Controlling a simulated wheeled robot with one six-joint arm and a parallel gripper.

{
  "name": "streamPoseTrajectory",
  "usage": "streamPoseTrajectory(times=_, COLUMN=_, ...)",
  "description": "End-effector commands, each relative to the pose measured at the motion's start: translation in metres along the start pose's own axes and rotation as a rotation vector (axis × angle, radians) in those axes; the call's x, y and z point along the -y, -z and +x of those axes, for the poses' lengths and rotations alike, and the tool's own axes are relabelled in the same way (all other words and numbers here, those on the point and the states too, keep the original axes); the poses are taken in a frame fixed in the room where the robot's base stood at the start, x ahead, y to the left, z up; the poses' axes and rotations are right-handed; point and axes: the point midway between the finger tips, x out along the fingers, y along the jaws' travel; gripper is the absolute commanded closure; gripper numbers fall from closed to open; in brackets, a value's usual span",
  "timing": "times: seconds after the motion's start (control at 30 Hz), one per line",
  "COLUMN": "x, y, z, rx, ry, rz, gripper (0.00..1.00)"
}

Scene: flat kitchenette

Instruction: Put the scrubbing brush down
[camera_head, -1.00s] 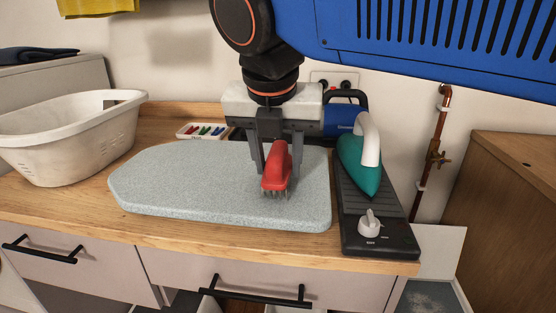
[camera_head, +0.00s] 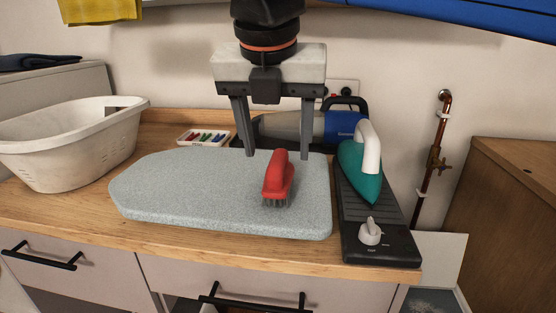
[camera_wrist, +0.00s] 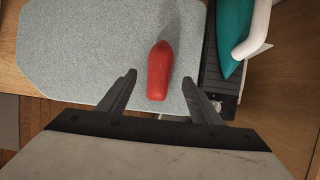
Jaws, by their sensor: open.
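The red scrubbing brush (camera_head: 278,178) rests bristles down on the grey speckled ironing board (camera_head: 180,190), right of the board's middle. Its red back also shows in the wrist view (camera_wrist: 160,70). My gripper (camera_head: 278,156) is open and empty. It is above and behind the brush in the head view, with its fingers spread wide and apart from the brush. In the wrist view the fingertips (camera_wrist: 160,76) appear on either side of the brush.
A teal iron (camera_head: 359,172) stands on a black base (camera_head: 385,240) right of the board. A white basket (camera_head: 75,145) is at the left. A tray of coloured pegs (camera_head: 205,138) and a blue-and-grey vacuum (camera_head: 338,126) are behind. The board's left half is clear.

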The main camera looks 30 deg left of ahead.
Motion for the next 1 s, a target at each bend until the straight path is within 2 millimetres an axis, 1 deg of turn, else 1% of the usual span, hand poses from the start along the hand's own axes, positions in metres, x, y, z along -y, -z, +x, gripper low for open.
streamPoseTrajectory(times=0.03, x=-0.001, y=0.000, z=-0.010, rx=0.001, ry=-0.002, rz=0.000, gripper=0.41)
streamPoseTrajectory(times=0.1, x=-0.001, y=0.000, z=-0.022, rx=0.001, ry=-0.001, rz=0.000, gripper=0.41)
streamPoseTrajectory(times=0.2, x=-0.001, y=0.000, z=-0.036, rx=0.000, ry=-0.001, rz=0.000, gripper=0.41)
streamPoseTrajectory(times=0.3, x=-0.001, y=0.000, z=-0.046, rx=0.000, ry=0.000, rz=0.000, gripper=0.41)
streamPoseTrajectory(times=0.5, x=0.000, y=0.000, z=-0.054, rx=0.000, ry=0.001, rz=0.000, gripper=0.41)
streamPoseTrajectory(times=0.73, x=0.002, y=-0.001, z=-0.053, rx=-0.001, ry=0.001, rz=0.007, gripper=0.41)
streamPoseTrajectory(times=0.77, x=0.004, y=-0.001, z=-0.052, rx=-0.001, ry=0.002, rz=0.016, gripper=0.41)
streamPoseTrajectory(times=0.87, x=0.019, y=-0.006, z=-0.046, rx=-0.004, ry=0.006, rz=0.083, gripper=0.41)
streamPoseTrajectory(times=0.97, x=0.045, y=-0.013, z=-0.033, rx=-0.007, ry=0.013, rz=0.209, gripper=0.41)
streamPoseTrajectory(times=1.0, x=0.058, y=-0.016, z=-0.027, rx=-0.009, ry=0.016, rz=0.273, gripper=0.41)
